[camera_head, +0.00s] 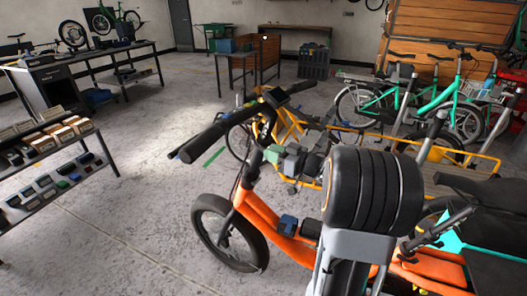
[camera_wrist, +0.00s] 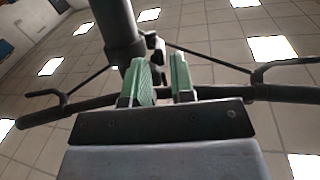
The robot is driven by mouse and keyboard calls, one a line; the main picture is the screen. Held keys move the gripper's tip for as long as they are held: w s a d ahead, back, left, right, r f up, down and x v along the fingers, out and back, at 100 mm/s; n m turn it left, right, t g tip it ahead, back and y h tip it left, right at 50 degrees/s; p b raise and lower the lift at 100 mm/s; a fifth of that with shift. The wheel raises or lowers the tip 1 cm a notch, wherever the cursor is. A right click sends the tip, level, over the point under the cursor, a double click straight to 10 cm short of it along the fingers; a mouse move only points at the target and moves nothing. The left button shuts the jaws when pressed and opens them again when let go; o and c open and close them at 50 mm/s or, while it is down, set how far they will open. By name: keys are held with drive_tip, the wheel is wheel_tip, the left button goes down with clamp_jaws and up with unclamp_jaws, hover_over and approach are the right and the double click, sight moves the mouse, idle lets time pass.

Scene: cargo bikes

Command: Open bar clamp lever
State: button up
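The orange cargo bike (camera_head: 265,215) stands in front of me, with its black handlebar (camera_head: 222,128) turned toward the left. In the wrist view, looking up at the ceiling, the handlebar (camera_wrist: 60,108) runs across behind my gripper and the thick black stem (camera_wrist: 117,35) rises at upper left. A small dark part beside the stem (camera_wrist: 156,46) looks like the clamp lever; its lower end is hidden behind the fingers. My gripper (camera_wrist: 165,80) has two green pads with a narrow gap, open, close to this part. Contact cannot be told. In the head view my gripper (camera_head: 275,153) is just below the handlebar.
A yellow-framed cargo bike (camera_head: 300,130) stands close behind the orange one, with green bikes (camera_head: 440,98) beyond. A shelf rack (camera_head: 50,150) with boxes is at left. Bare concrete floor (camera_head: 130,200) lies between the rack and the orange bike.

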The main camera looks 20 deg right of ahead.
drive_tip(key=shift+x, duration=1.65)
clamp_jaws()
